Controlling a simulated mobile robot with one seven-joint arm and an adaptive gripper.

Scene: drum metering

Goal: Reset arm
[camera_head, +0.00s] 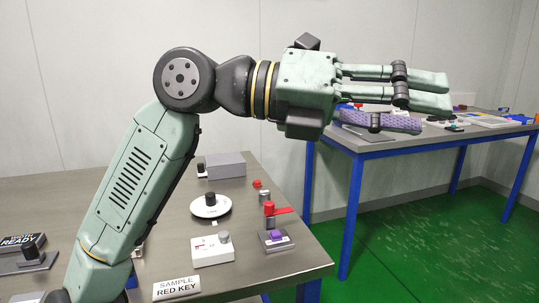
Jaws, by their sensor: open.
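My gripper (432,106) is held in the air at the upper right, at the end of my green arm. It points to the right, with its green fingers above and a finger with a purple textured pad below. The fingers are apart, and I see nothing between them. In the picture it overlaps the far table, and I see no contact with anything.
A blue-legged table (372,138) stands behind. Green floor (410,250) is clear.

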